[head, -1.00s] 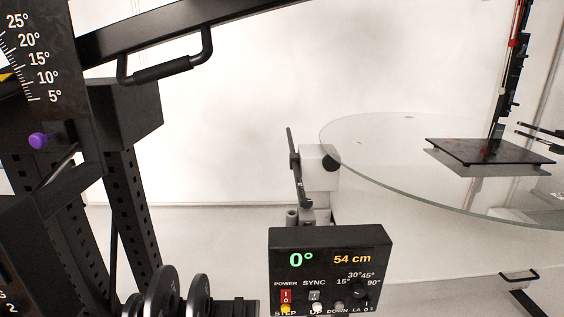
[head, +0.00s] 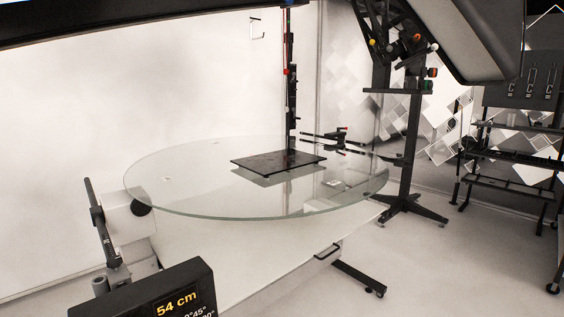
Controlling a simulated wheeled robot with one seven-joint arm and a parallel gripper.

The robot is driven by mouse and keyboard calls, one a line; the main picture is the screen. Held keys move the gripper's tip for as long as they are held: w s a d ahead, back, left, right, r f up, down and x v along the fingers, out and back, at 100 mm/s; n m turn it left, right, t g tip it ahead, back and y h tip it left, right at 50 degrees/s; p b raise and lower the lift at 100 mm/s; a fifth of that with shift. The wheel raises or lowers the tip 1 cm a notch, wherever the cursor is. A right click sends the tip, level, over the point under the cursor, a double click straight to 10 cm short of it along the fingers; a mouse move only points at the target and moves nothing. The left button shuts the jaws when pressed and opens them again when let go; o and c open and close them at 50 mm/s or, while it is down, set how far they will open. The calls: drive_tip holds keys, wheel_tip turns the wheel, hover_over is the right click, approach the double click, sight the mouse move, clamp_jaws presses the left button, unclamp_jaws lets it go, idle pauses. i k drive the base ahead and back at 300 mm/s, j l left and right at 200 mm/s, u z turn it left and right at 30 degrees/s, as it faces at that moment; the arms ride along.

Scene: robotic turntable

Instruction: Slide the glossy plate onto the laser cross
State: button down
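The glossy plate (head: 262,162) is a thin dark square lying flat on the round glass turntable (head: 170,198), near the middle of the disc. Its underside or reflection shows in the glass just below it. A dark upright post with a red part (head: 290,100) shows right at the plate's back edge; I cannot tell whether it touches the plate. I cannot make out a laser cross on the glass. My gripper is not in view.
A control box reading 54 cm (head: 165,298) stands at the lower left, near a white clamp block (head: 130,218) at the disc's left rim. A black stand (head: 408,160) rises behind the disc's right side. A rack (head: 515,150) is farther right. Open floor lies at lower right.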

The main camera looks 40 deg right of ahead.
sight(266, 164)
drive_tip(key=z, duration=1.5)
drive_tip(key=i+j+z, duration=0.15)
drive_tip(key=j, duration=0.15)
drive_tip(key=i+j+z, duration=0.1)
drive_tip(key=j, duration=0.2)
drive_tip(key=i+j+z, duration=0.25)
drive_tip(key=j, duration=0.4)
drive_tip(key=i+l, duration=0.05)
drive_tip(key=i, duration=0.05)
